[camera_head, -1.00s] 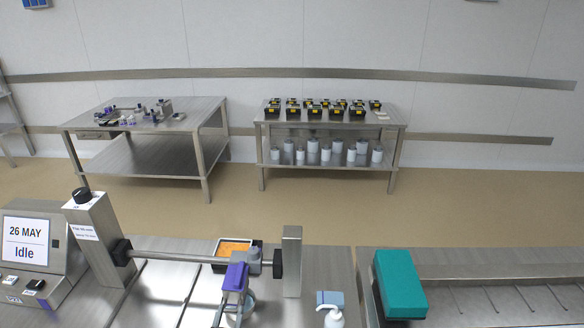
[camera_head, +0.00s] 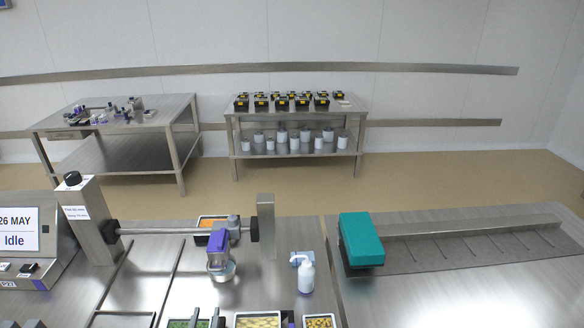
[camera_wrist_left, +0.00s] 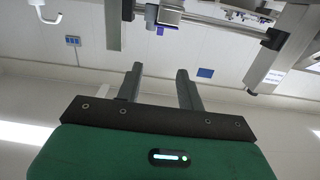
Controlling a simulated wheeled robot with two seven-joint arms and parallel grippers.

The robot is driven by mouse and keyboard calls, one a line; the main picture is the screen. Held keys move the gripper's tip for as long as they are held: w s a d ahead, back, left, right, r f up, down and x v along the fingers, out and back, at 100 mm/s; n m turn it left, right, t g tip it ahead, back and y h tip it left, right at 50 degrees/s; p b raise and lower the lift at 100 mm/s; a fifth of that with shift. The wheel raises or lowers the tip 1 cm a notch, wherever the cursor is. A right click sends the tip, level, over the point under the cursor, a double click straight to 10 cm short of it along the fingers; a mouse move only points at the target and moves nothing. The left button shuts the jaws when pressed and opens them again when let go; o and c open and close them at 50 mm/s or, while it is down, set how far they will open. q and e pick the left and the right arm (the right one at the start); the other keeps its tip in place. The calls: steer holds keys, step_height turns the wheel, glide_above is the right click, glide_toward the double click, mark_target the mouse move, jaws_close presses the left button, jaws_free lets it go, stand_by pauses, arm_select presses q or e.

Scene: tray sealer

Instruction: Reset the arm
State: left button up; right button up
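My left gripper (camera_head: 205,315) shows only by its two dark fingertips at the bottom edge of the head view, in front of trays. In the left wrist view the green left gripper (camera_wrist_left: 160,75) has its two fingers apart with nothing between them. The rest of the left arm is outside the head view. My right gripper is not in view.
A bar with a purple head (camera_head: 218,242) spans the steel bench. A white pump bottle (camera_head: 306,277), orange-filled tray (camera_head: 212,222) and teal box (camera_head: 361,238) stand nearby. Food trays (camera_head: 258,321) line the bottom edge. The bench beside the bottle is fairly clear.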

arm_select(q)
steer(key=s+r+m+g+h, duration=0.1)
steer(key=s+r+m+g, duration=0.1)
steer(key=s+g, duration=1.85)
steer(key=s+f+t, duration=0.3)
steer(key=s+f, duration=0.1)
steer(key=f, duration=1.2)
steer(key=s+f+t, duration=0.2)
steer(key=s+f, duration=0.1)
steer(key=f, duration=1.3)
steer(key=s+a+f, duration=0.2)
steer(key=s+f, duration=0.7)
steer(key=s+a+f+g, duration=0.1)
steer(key=s+a+f, duration=0.1)
steer(key=s+f, duration=0.8)
steer(key=shift+f+m, duration=0.2)
steer(key=shift+m, duration=0.2)
